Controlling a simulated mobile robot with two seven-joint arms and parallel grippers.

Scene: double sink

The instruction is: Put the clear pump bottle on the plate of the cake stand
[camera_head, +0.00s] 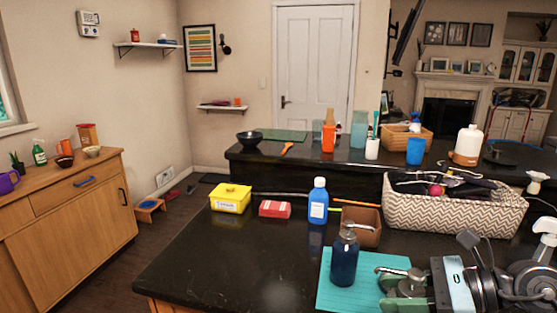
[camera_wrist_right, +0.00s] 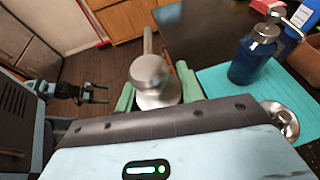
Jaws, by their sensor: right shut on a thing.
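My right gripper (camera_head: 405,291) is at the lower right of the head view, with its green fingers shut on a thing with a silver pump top. In the right wrist view this pump bottle (camera_wrist_right: 152,78) shows from above between the fingers (camera_wrist_right: 157,88), its nozzle pointing up in the picture. Its body is mostly hidden. A dark blue pump bottle (camera_head: 344,258) stands upright on the teal mat (camera_head: 340,297), apart from the gripper. I cannot make out the cake stand with certainty. A dark pronged part, perhaps of my left gripper, shows at the left of the wrist view.
A shiny metal thing (camera_wrist_right: 285,121) lies partly hidden beside the gripper. A brown box (camera_head: 366,236), a blue bottle (camera_head: 318,205) and a patterned basket (camera_head: 450,216) stand behind the mat.

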